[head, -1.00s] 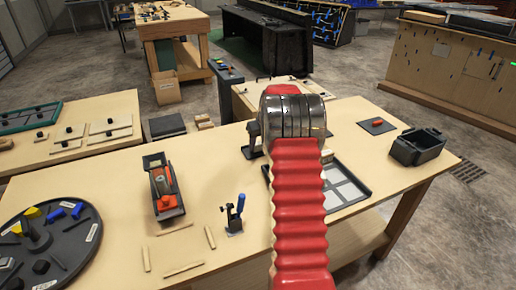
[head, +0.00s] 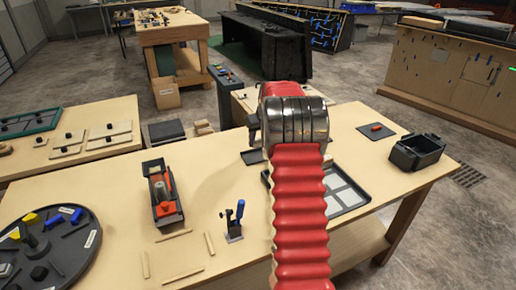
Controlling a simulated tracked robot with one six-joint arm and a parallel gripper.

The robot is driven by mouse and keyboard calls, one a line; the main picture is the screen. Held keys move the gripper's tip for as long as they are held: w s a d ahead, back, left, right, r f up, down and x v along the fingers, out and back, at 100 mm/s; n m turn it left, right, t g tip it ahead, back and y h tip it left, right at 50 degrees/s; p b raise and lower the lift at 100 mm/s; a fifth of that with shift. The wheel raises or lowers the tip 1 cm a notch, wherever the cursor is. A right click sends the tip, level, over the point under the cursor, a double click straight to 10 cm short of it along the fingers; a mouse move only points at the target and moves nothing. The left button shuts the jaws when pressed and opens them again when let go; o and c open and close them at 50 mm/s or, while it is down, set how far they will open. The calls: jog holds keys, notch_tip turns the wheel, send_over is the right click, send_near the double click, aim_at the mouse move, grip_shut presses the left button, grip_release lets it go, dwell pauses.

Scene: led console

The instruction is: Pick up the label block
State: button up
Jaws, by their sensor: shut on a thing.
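My red ribbed arm with its metal rings stands in the middle of the head view and hides the table behind it. My gripper is hidden behind the arm, so its jaws and anything between them do not show. A small dark part (head: 253,131) shows at the left edge of the rings; I cannot tell what it belongs to. I cannot pick out the label block; it may be behind the arm.
On the wooden table (head: 215,180) are a black-and-orange device (head: 163,195), a blue-handled clamp (head: 234,222), thin wooden strips, a panelled tray (head: 346,197), a red piece (head: 376,128) on a dark plate and a black bin (head: 417,152). A round dark turntable (head: 75,250) is front left.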

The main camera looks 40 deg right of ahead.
aim_at(258, 140)
notch_tip(258, 140, up, 5)
jog(key=shift+a, duration=0.1)
dwell(0.7)
